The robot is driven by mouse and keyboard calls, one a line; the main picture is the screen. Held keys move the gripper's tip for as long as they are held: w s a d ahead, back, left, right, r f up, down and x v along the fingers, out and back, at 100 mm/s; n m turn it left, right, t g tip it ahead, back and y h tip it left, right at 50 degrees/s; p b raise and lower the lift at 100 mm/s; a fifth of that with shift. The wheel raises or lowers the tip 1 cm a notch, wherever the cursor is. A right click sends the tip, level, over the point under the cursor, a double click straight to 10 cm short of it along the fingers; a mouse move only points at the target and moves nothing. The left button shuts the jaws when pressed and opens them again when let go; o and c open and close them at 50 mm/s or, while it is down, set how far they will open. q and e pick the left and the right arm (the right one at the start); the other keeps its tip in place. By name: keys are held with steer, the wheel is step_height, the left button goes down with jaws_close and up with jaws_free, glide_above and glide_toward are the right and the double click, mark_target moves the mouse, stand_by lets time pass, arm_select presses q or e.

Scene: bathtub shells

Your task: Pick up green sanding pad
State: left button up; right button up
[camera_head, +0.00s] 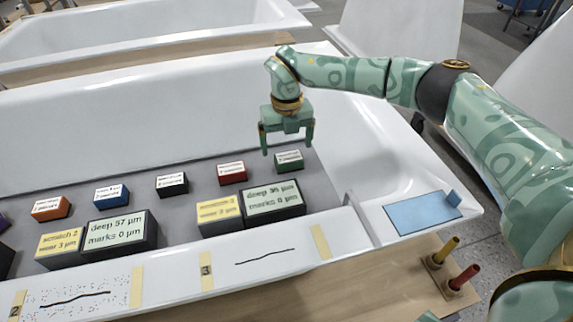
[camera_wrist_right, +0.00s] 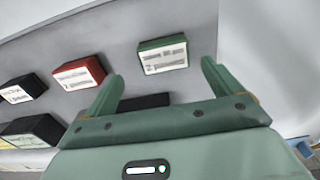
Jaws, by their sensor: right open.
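The green sanding pad (camera_head: 289,161) is a small block with a white label, at the right end of a row of coloured pads on the grey strip in the bathtub. It also shows in the right wrist view (camera_wrist_right: 163,55), ahead of the fingers and between their lines. My right gripper (camera_head: 288,150) is open and empty, above and slightly behind the pad, its fingers pointing down. In the right wrist view the open gripper (camera_wrist_right: 160,85) has not closed around the pad. My left gripper is not in view.
A red pad (camera_head: 232,172), black pad (camera_head: 172,183) and blue pad (camera_head: 111,194) stand left of the green one. Display boxes (camera_head: 273,200) stand in front. A blue cloth (camera_head: 422,212) lies on the tub's right rim. The tub's back wall (camera_head: 150,110) rises behind.

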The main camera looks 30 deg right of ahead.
mark_target(289, 157)
steer(key=f+b, duration=0.2)
steer(key=f, duration=0.3)
steer(key=shift+d+f+b, duration=0.1)
steer(key=shift+d+b, duration=0.25)
steer(key=shift+b, duration=0.05)
steer(key=shift+f, duration=0.6)
steer(key=shift+r, duration=0.2)
steer(key=shift+c, duration=0.6)
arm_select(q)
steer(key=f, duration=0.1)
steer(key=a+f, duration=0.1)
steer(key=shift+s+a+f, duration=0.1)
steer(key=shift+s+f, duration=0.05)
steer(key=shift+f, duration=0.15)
arm_select(e)
steer(key=c, duration=1)
